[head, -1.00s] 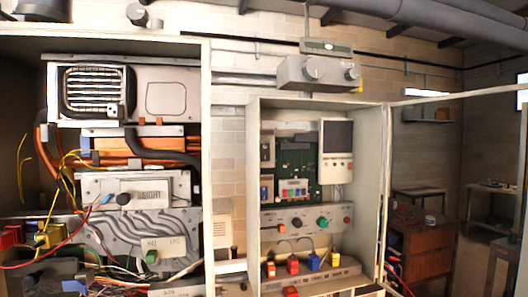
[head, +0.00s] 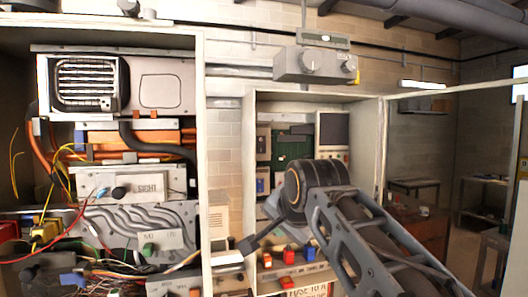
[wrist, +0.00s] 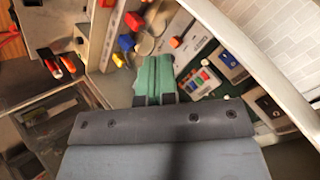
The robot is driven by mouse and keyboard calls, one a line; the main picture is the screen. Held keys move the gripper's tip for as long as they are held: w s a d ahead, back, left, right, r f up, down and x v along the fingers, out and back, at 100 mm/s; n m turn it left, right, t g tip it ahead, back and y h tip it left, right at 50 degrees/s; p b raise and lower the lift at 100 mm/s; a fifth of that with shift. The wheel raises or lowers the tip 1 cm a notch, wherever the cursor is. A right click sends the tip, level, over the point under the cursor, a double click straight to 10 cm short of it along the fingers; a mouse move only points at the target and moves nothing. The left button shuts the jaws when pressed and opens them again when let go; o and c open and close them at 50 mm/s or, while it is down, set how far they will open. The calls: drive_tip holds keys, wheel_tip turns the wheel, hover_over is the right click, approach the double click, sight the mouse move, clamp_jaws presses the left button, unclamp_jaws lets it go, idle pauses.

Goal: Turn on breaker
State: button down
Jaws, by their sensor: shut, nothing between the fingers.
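My gripper (head: 246,246) reaches in front of the open right-hand cabinet (head: 249,150) in the head view. In the wrist view, its green fingers (wrist: 154,75) are shut together and hold nothing. I cannot tell which part is the breaker. Coloured switches stand low in this cabinet: red (head: 289,255), blue (head: 309,252) and orange (head: 267,260). My arm hides much of the cabinet's middle.
The left cabinet (head: 204,110) holds loose wires, a SIGHT panel (head: 150,184) and a panel with a green knob (head: 149,249). The right cabinet's open door frame (head: 450,91) stands at the right. A grey box with dials (head: 312,64) hangs above.

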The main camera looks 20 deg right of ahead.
sight(261, 156)
wheel_tip(261, 156, up, 18)
drive_tip(key=w+m+t, duration=0.1)
drive_tip(key=m+t, duration=0.2)
drive_tip(key=m, duration=0.4)
drive_tip(key=shift+w+m+t, duration=0.2)
drive_tip(key=shift+m+t, duration=0.1)
drive_tip(key=shift+m, duration=0.1)
drive_tip(key=shift+w, duration=0.1)
drive_tip(key=p+x, duration=0.1)
drive_tip(key=x, duration=0.3)
drive_tip(key=p+x, duration=0.1)
drive_tip(key=x, duration=0.4)
drive_tip(key=r+p+x, duration=0.1)
drive_tip(key=x, duration=0.3)
drive_tip(key=shift+w+p, duration=0.3)
drive_tip(key=shift+w, duration=0.25)
drive_tip(key=shift+f, duration=0.1)
